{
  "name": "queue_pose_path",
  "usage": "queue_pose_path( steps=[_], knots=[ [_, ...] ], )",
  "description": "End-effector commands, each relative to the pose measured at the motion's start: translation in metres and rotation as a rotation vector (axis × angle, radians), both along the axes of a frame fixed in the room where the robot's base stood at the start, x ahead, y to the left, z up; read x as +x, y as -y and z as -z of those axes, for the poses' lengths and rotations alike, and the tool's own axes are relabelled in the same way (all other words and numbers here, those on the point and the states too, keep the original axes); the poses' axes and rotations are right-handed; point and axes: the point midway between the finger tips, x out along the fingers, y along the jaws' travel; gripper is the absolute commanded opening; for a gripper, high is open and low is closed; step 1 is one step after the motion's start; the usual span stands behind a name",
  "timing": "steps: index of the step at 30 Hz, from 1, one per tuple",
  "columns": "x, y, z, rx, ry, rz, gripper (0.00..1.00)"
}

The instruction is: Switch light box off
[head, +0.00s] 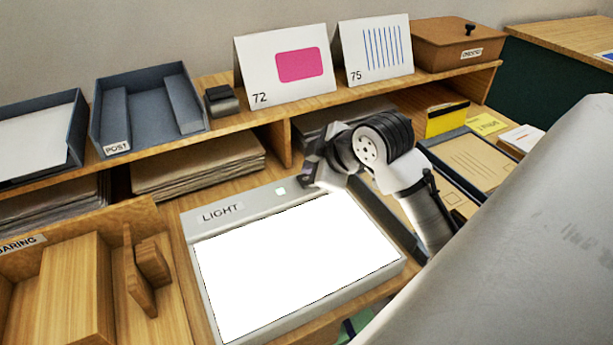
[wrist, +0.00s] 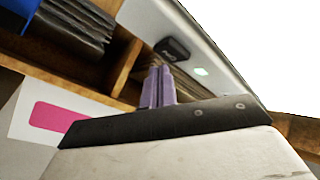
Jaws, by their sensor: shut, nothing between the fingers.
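The light box (head: 262,205) lies on the desk, a flat grey case with a "LIGHT" label. Its panel (head: 300,260) is bright white, and a small pale indicator (head: 280,191) glows on its back strip. The wrist view shows this strip, with the greenish-white indicator (wrist: 201,71) and a black rocker switch (wrist: 172,48) beside it. My gripper (head: 309,178) is over the right end of the strip and hides the switch in the head view. In the wrist view its shut, empty fingers (wrist: 158,70) appear close to the switch; I cannot tell whether they touch.
A shelf behind holds a blue-grey post tray (head: 150,108), cards 72 (head: 250,70) and 75 (head: 355,50) and a brown box (head: 455,45). Paper stacks (head: 200,165) lie beneath. A wooden rack (head: 75,285) stands left of the light box, and a dark-edged tray (head: 455,170) lies right.

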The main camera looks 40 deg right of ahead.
Motion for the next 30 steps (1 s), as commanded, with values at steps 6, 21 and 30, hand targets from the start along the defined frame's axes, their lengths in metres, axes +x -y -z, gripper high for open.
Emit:
queue_pose_path(
  steps=[6, 21, 30],
  knots=[
    [0.0, 0.0, 0.0, 0.0, 0.0, 0.0, 0.0],
    [0.0, 0.0, 0.009, 0.0, 0.0, 0.0, 0.0],
    [0.0, 0.0, 0.011, 0.0, 0.0, 0.0, 0.0]
  ],
)
